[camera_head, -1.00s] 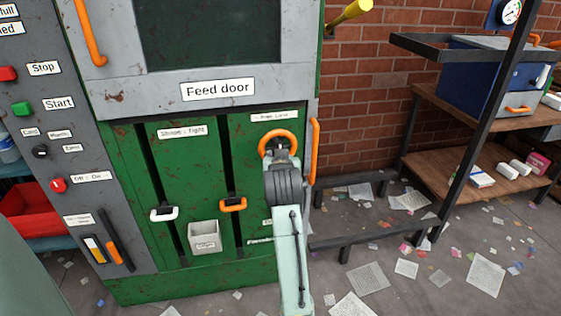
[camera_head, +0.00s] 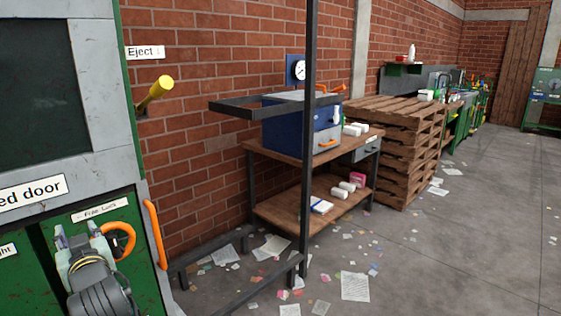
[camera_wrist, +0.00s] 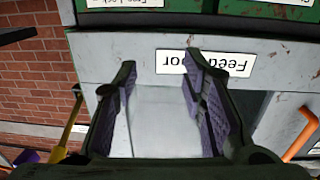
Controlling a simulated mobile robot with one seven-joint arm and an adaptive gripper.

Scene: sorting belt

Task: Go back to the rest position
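My gripper (camera_head: 77,233) is at the lower left of the head view, in front of the green machine front. Its two fingers are apart. In the wrist view the gripper (camera_wrist: 160,75) is also open, with purple pads and nothing between them. Behind it there is the grey machine panel with the upside-down "Feed door" label (camera_wrist: 240,62). An orange ring handle (camera_head: 131,237) shows just right of my gripper in the head view, partly hidden by it. I cannot tell whether they touch.
A wooden shelf (camera_head: 285,205) holds a blue box (camera_head: 290,125). A black post (camera_head: 310,60) stands in front. Papers litter the floor; the right floor (camera_head: 470,240) is mostly open.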

